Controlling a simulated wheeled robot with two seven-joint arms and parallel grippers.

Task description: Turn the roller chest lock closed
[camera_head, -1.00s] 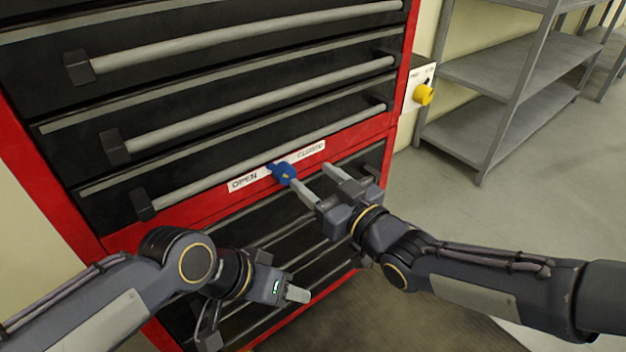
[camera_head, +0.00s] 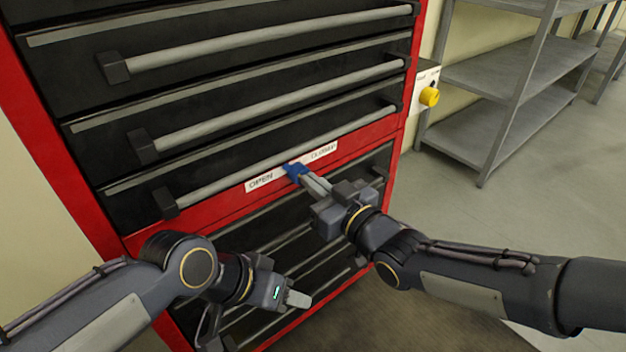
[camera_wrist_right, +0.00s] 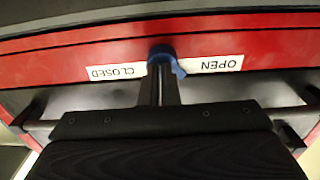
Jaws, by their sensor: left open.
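The blue lock knob (camera_head: 294,171) sits on the red rail of the roller chest (camera_head: 220,216), between the OPEN label (camera_head: 266,180) and the CLOSED label (camera_head: 322,152). My right gripper (camera_head: 306,178) has its fingers close together on the knob. In the right wrist view, where the labels appear upside down, the knob (camera_wrist_right: 161,53) is at the fingertips, partly hidden by them. Its small blue tab (camera_wrist_right: 179,70) points toward the OPEN side. My left gripper (camera_head: 254,316) is open and empty, low in front of the lower drawers.
Black drawers with long grey bar handles (camera_head: 280,102) lie above the lock rail, and more lie below. A yellow knob (camera_head: 429,96) on a white plate is at the chest's right side. Grey shelves (camera_head: 510,75) stand at the right; floor between is clear.

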